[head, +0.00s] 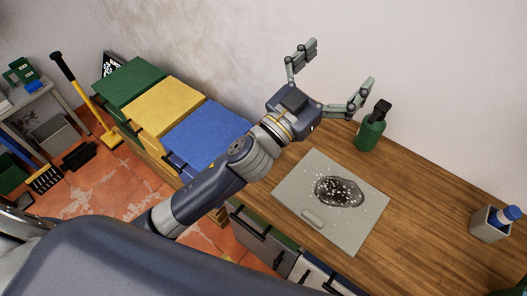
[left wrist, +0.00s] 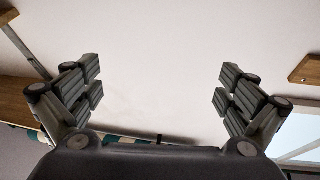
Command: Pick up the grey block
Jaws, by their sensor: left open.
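The grey block (head: 313,218) is a small, light grey, rounded bar. It lies on a flat grey sheet (head: 357,239) on the wooden bench, near the sheet's lower left edge. My left gripper (head: 335,72) is open and empty, held up in front of the wall, above and behind the sheet and well apart from the block. In the left wrist view its fingers (left wrist: 160,88) are spread wide with only wall between them. The block does not show in that view. My right gripper is not in view.
A dark patch with white specks (head: 339,191) covers the sheet's middle. A green bottle (head: 370,134) stands behind it. A grey holder (head: 490,224) with a blue-topped bottle stands at the right. Green, yellow and blue bins (head: 205,134) are left. Bare bench lies right of the sheet.

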